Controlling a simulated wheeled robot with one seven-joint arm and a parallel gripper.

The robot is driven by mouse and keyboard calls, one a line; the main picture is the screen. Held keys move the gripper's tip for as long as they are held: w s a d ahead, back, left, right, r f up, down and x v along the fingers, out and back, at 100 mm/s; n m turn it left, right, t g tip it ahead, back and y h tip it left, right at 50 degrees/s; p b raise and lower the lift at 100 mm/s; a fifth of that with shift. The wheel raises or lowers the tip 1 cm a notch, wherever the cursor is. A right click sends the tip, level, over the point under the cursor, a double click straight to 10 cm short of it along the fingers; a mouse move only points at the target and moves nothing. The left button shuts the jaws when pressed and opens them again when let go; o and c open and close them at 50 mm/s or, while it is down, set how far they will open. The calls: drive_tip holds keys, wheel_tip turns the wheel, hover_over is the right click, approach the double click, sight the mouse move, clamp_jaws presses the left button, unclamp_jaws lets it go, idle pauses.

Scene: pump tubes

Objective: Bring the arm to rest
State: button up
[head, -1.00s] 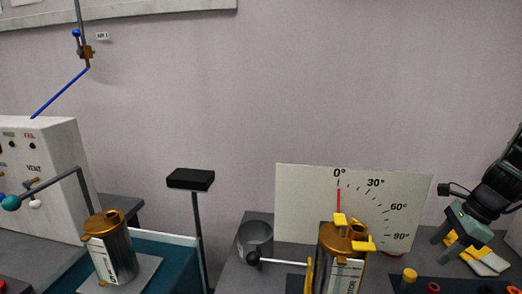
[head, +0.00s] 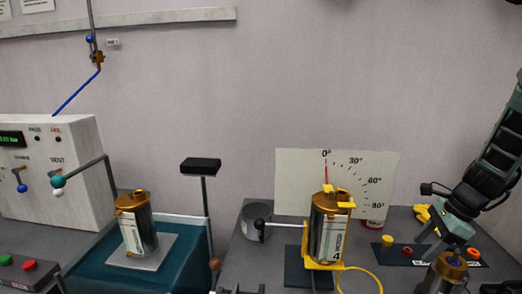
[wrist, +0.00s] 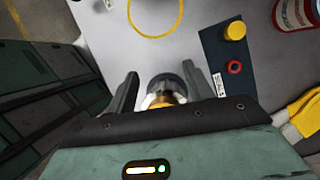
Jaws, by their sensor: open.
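My gripper (head: 440,242) hangs at the right of the head view, pointing down over the grey table. In the wrist view its two dark fingers (wrist: 160,72) stand apart. A brass-topped metal canister (head: 447,268) stands at the lower right, just below my gripper in the head view. A brass and silver part (wrist: 166,92) shows between the fingers in the wrist view, largely hidden by my gripper's body; I cannot tell whether they touch it.
A canister (head: 330,235) stands in a yellow clamp before the angle board (head: 300,180). Another canister (head: 138,232) sits on a plate at the left, near the white control box (head: 75,150). A red can (wrist: 296,12) and yellow knob (wrist: 235,31) are near my gripper.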

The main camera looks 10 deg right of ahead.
drive_tip(key=s+a+r+n+g, duration=0.1)
drive_tip(key=s+a+r+n, duration=0.2)
drive_tip(key=a+n, duration=0.65)
drive_tip(key=s+a+r+n+g, duration=0.1)
drive_tip(key=s+a+r+n, duration=0.3)
drive_tip(key=a, duration=1)
drive_tip(key=s+a+n+h, duration=0.1)
drive_tip(key=s+a+n, duration=0.4)
drive_tip(key=s+n, duration=0.2)
drive_tip(key=s+a+r+n+h, duration=0.1)
drive_tip(key=s+a+n+h, duration=0.1)
drive_tip(key=s+a+n, duration=0.3)
drive_tip(key=s+n, duration=0.3)
drive_tip(key=n, duration=0.2)
drive_tip(key=shift+a+r, duration=0.15)
drive_tip(key=shift+r, duration=0.15)
